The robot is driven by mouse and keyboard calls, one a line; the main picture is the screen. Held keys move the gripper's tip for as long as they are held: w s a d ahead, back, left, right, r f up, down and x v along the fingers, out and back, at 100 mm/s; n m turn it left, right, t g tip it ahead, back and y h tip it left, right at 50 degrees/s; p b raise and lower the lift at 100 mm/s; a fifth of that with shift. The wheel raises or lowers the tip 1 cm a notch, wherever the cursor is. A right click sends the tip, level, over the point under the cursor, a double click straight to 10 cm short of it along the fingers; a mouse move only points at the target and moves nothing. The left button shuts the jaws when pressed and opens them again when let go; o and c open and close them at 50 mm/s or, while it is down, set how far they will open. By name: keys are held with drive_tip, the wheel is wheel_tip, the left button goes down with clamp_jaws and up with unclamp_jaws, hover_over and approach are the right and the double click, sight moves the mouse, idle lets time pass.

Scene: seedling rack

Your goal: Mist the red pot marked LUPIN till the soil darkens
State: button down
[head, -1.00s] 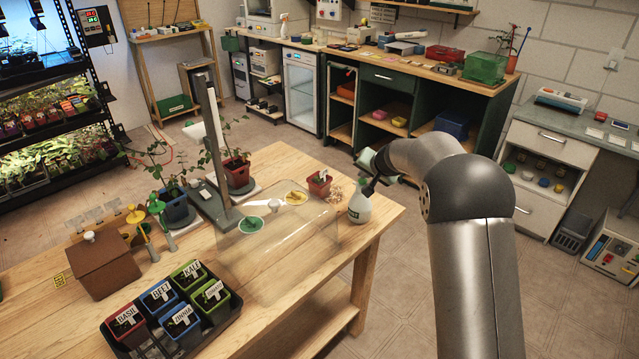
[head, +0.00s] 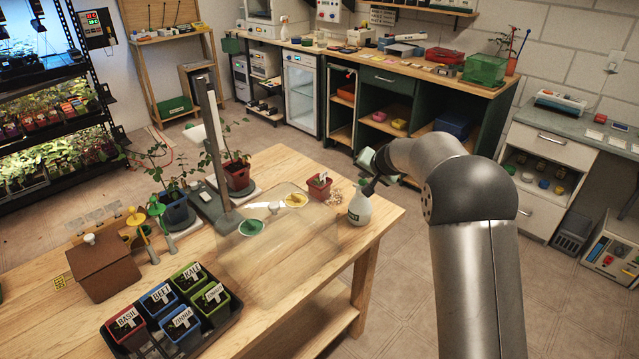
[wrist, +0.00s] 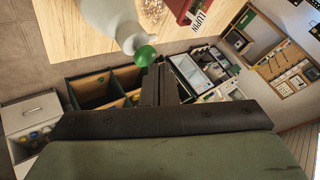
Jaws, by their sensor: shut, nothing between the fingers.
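A small red pot (head: 319,188) with a white tag stands near the right end of the wooden bench. In the wrist view the red pot (wrist: 181,10) shows partly, and its tag reads LUPIN. Its soil colour is too small to tell. A white spray bottle (head: 360,209) stands upright on the bench, right of the pot. In the wrist view the bottle (wrist: 108,22) has a green head (wrist: 146,56). My gripper (head: 371,186) is at the top of the bottle. Its dark fingers (wrist: 157,80) are shut and empty beside the green head; I cannot tell whether they touch.
A clear panel (head: 285,245) spreads over the bench left of the bottle, near a green dish (head: 251,228) and a yellow dish (head: 296,200). A black tray (head: 212,333) of labelled pots stands at the front left. A larger red pot (head: 236,176) with a plant stands behind.

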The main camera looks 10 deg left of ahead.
drive_tip(key=shift+r+p, duration=1.9)
drive_tip(key=shift+r, duration=1.1)
drive_tip(key=shift+f, duration=0.1)
drive_tip(key=s+d+r+g+h, duration=0.1)
drive_tip(key=s+d+r, duration=0.1)
drive_tip(key=s+d, duration=0.35)
drive_tip(key=s+d+r+n+g, duration=0.1)
drive_tip(key=s+d, duration=0.1)
drive_tip(key=s, duration=0.6)
drive_tip(key=s+d+r+g+h, duration=0.1)
drive_tip(key=s+d+r, duration=0.15)
drive_tip(key=s, duration=0.45)
drive_tip(key=s+d+f+g+h, duration=0.1)
drive_tip(key=s+d+f, duration=0.1)
drive_tip(key=s, duration=0.7)
drive_tip(key=s+d+f+g+h, duration=0.1)
drive_tip(key=s+d, duration=0.4)
drive_tip(key=s, duration=0.5)
drive_tip(key=s+d+f+n+g+h, duration=0.1)
drive_tip(key=s+d+f+g, duration=0.1)
drive_tip(key=s, duration=0.8)
drive_tip(key=shift+s+d+f, duration=0.15)
drive_tip(key=shift+d+f, duration=0.3)
drive_tip(key=shift+d, duration=0.7)
drive_tip(key=shift+a, duration=0.15)
